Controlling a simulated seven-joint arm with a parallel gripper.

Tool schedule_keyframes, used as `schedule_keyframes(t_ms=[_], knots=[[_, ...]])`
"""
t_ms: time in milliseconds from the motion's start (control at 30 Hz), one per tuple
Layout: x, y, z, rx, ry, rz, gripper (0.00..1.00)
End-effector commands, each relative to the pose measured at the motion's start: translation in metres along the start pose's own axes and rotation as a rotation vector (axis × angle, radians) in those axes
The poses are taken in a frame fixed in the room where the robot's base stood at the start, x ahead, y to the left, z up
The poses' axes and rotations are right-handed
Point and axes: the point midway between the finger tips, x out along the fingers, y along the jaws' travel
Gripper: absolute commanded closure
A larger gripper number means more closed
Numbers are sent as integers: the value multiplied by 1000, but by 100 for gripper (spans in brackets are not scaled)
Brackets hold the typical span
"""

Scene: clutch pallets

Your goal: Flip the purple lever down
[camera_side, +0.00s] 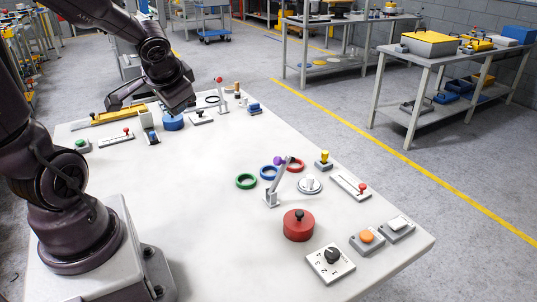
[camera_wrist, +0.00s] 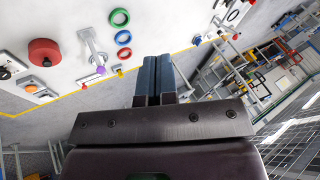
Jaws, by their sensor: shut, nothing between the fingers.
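The purple lever (camera_side: 280,180) is a grey bar on a small grey base with a purple knob (camera_side: 279,160) at its upper end. It stands raised and tilted to the right, at the middle right of the white table (camera_side: 205,235). In the wrist view the lever (camera_wrist: 92,45) shows inverted at the upper left, its purple knob (camera_wrist: 101,70) pointing down. My gripper (camera_wrist: 157,58) is shut and empty, its two fingers together. In the side view my arm's end is over the far left part of the table, well away from the lever.
Green (camera_side: 246,181), blue (camera_side: 268,172) and red (camera_side: 296,165) rings lie near the lever. A red round block (camera_side: 299,226) and a white dial (camera_side: 331,262) stand in front of it. A red-knobbed lever (camera_side: 221,95) stands near my arm's end. The table's centre is clear.

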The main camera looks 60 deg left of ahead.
Motion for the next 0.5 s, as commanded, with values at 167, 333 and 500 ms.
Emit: schedule_keyframes(t_ms=[167,333,500], knots=[[47,-6,-17,43,113,25,100],[65,27,-35,87,260,220,100],[52,73,-48,134,365,448,100]])
